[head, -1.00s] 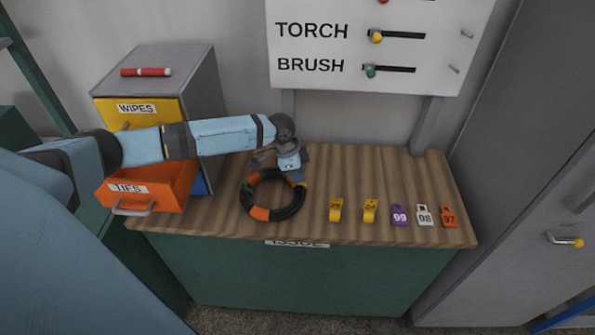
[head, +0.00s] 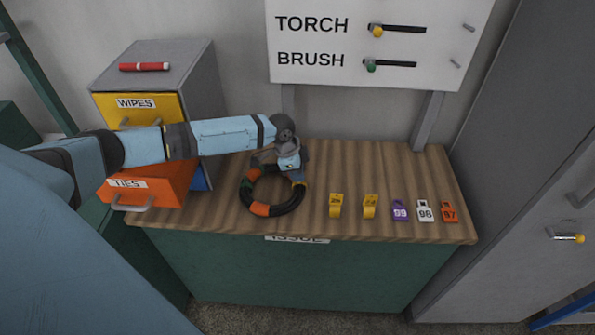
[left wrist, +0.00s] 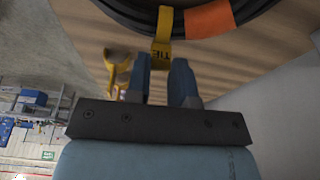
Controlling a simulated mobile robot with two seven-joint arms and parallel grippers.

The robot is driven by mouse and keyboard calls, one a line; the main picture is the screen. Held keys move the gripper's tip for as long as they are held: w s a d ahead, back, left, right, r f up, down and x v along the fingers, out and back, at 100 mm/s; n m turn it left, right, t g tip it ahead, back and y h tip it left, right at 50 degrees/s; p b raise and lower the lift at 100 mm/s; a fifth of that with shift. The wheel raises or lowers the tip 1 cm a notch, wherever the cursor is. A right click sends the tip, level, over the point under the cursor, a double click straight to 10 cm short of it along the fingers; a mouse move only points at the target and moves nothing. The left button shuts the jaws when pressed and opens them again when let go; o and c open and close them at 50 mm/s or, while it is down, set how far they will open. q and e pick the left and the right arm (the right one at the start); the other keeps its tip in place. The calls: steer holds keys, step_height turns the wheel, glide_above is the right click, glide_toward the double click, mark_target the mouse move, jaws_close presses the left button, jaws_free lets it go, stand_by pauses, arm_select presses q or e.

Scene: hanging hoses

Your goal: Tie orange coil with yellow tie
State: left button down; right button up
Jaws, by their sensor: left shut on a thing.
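The orange coil (head: 284,209) is a black hose ring with orange bands and a green mark, lying on the wooden counter; part of it shows at the top of the left wrist view (left wrist: 209,18). A yellow tie (left wrist: 163,36) marked TIE sits at the coil's edge, its tab pointing toward my fingers. My left gripper (left wrist: 161,68) is shut on this tie; in the head view it (head: 297,177) is at the coil's upper right edge. Whether the tie goes all the way around the hose is hidden. My right gripper is out of view.
Two yellow clips (head: 336,206) (head: 370,207) and purple, white and orange tags (head: 425,211) lie to the right on the counter (head: 380,170). The open orange TIES drawer (head: 150,187) stands at the left, below the WIPES drawer (head: 137,108). A tool board (head: 320,45) rises behind.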

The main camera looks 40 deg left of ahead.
arm_select(q)
steer(key=shift+f, duration=0.65)
stand_by(0.3)
steer(key=c, duration=0.9)
jaws_free()
steer(key=b+v, duration=0.1)
steer(key=v, duration=1.3)
steer(key=shift+b, duration=0.4)
steer(key=shift+f, duration=0.1)
